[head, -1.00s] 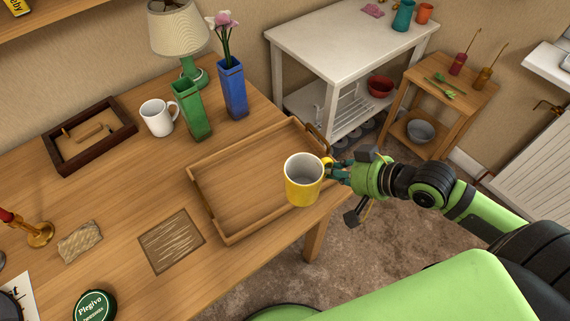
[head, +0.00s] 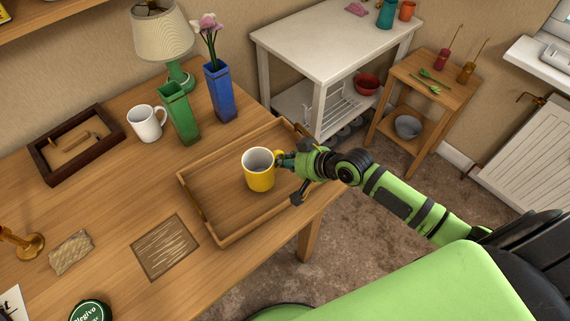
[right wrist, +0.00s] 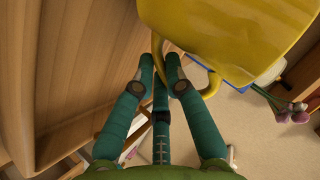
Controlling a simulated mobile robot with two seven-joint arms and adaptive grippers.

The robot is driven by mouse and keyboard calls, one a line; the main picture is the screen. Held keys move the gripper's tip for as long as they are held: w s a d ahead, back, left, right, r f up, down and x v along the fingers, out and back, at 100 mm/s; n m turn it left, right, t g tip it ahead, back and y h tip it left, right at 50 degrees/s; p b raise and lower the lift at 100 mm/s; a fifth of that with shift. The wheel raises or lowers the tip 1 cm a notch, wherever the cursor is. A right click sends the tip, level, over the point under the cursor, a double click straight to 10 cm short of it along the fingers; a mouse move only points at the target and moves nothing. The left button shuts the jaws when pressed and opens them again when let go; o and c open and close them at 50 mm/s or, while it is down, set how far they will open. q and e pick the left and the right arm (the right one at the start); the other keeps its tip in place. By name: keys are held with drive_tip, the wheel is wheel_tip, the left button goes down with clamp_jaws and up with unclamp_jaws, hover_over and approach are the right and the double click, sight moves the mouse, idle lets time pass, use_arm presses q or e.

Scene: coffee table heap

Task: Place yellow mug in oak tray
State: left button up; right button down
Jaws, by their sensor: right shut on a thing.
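The yellow mug (head: 260,176) is upright, over the middle of the oak tray (head: 222,236) in the head view; I cannot tell whether it touches the tray floor. My right gripper (head: 283,162) is shut on the mug's handle from the right side. In the right wrist view the fingers (right wrist: 162,75) close around the handle, and the yellow mug (right wrist: 225,30) fills the upper right. The oak tray (right wrist: 80,70) shows at the left there. My left gripper is not in view.
A white mug (head: 147,123), a green vase (head: 179,115) and a blue vase (head: 221,92) with flowers stand behind the tray. A dark wooden tray (head: 76,145) lies at the back left. A patterned square mat (head: 165,247) lies left of the oak tray.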

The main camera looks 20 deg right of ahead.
drive_tip(key=shift+f, duration=0.95)
drive_tip(key=shift+f, duration=0.15)
drive_tip(key=c, duration=1.3)
unclamp_jaws()
drive_tip(key=shift+d+r, duration=0.1)
drive_tip(key=shift+r, duration=0.1)
drive_tip(key=v, duration=1)
drive_tip(key=shift+s+d+r, duration=0.1)
drive_tip(key=shift+s, duration=0.15)
drive_tip(key=shift+s+d+r, duration=0.25)
drive_tip(key=shift+s+r, duration=0.2)
